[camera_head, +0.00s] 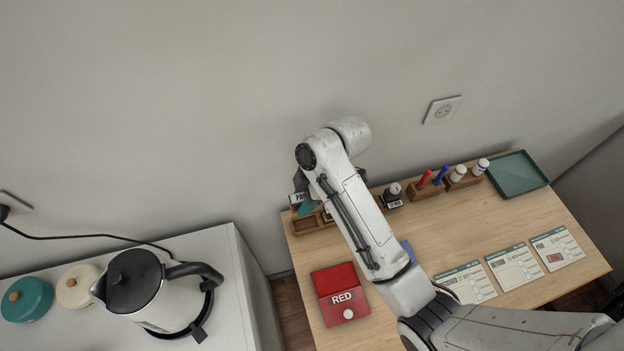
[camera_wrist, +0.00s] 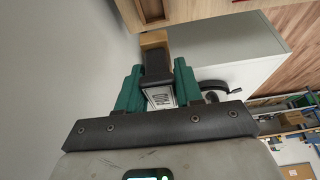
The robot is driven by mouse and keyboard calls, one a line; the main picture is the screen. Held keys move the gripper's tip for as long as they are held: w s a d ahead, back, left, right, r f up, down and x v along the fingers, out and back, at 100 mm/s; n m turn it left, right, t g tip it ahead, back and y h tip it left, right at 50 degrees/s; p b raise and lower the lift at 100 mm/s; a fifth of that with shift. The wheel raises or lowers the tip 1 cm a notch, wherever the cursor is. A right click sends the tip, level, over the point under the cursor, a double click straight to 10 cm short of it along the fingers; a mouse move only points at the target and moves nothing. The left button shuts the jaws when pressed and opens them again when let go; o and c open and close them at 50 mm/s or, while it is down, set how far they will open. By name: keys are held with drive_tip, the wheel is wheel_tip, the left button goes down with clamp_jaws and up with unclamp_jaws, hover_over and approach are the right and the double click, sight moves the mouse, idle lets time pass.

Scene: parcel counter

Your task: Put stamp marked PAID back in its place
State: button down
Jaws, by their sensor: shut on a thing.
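My gripper (camera_wrist: 158,85) is shut on a dark stamp (camera_wrist: 157,68), with a green finger on each side of it. In the head view a white label beginning with P shows at the held stamp (camera_head: 297,197), partly hidden by my arm. The stamp is at the left end of the wooden rack (camera_head: 304,224) along the wall; I cannot tell whether it touches the rack. Another dark stamp (camera_head: 393,193) stands farther right in the row.
Holders with a red marker (camera_head: 424,179), a blue marker (camera_head: 440,174) and white bottles (camera_head: 458,173) stand right. A green tray (camera_head: 518,173) lies beyond. A red pad (camera_head: 340,292) and several forms (camera_head: 513,265) lie in front. A kettle (camera_head: 135,282) stands on the left white counter.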

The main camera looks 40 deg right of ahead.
drive_tip(key=shift+d, duration=0.2)
drive_tip(key=shift+d+f, duration=0.1)
drive_tip(key=shift+f, duration=0.6)
drive_tip(key=shift+f+b, duration=1.2)
drive_tip(key=shift+f, duration=0.35)
drive_tip(key=shift+f+b, duration=1.65)
drive_tip(key=shift+f, duration=1.3)
drive_tip(key=c, duration=0.9)
unclamp_jaws()
drive_tip(key=shift+c, duration=0.2)
drive_tip(key=p+v, duration=0.5)
drive_tip(key=shift+r, duration=0.2)
